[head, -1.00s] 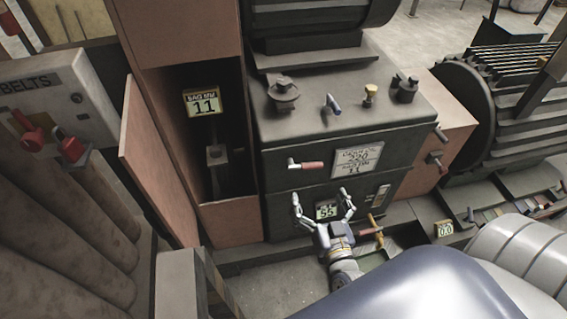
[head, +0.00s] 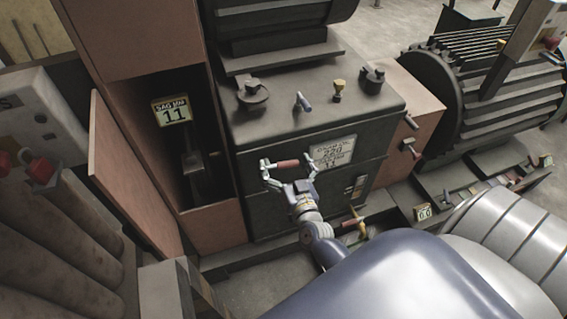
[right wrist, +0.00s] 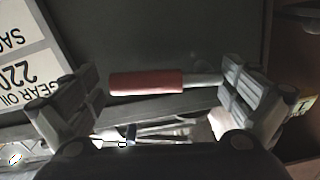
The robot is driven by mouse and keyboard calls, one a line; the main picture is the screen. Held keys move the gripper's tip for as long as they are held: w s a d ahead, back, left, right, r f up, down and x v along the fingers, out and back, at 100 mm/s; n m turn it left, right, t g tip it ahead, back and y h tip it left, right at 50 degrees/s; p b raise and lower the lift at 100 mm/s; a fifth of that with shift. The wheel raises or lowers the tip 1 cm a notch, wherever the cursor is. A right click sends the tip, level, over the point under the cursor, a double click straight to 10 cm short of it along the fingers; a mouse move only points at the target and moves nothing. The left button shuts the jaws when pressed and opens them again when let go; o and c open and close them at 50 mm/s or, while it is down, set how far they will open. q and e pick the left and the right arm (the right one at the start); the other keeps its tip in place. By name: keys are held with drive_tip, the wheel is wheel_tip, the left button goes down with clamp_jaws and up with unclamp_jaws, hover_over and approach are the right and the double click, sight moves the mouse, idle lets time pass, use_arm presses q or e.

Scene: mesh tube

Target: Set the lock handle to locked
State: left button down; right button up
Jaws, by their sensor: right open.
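A handle with a red grip and a pale metal shank (head: 288,163) lies level on the front of the dark gear housing; no lock marking on it is legible. It also shows in the right wrist view (right wrist: 146,83), lying crosswise between the fingers. My right gripper (head: 287,168) is open in front of this handle, one finger toward each end. In the right wrist view my right gripper (right wrist: 160,95) holds nothing, and gaps show between the fingers and the red grip. My left gripper is not in view.
A gear oil label (head: 334,152) sits right of the handle. A lower red handle (head: 353,222) is near the housing's base. An open cabinet door (head: 130,190) stands left. A ribbed motor (head: 490,90) is at right.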

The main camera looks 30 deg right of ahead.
drive_tip(key=c, duration=1.2)
drive_tip(key=f+m+b, duration=0.1)
drive_tip(key=m, duration=0.2)
drive_tip(key=shift+a+f, duration=0.15)
drive_tip(key=shift+f, duration=0.05)
drive_tip(key=shift+w+a+f+m+b, duration=0.15)
drive_tip(key=shift+a+f+m+b, duration=0.4)
drive_tip(key=shift+m, duration=1.6)
drive_tip(key=shift+w+a+f+m+b, duration=0.25)
drive_tip(key=shift+a+m+b, duration=0.55)
drive_tip(key=shift+m, duration=1.3)
drive_tip(key=shift+w+a+f+m+b, duration=0.1)
drive_tip(key=shift+a+f+m+b, duration=0.55)
drive_tip(key=shift+m, duration=1.5)
drive_tip(key=shift+d+r, duration=0.1)
drive_tip(key=shift+r, duration=0.1)
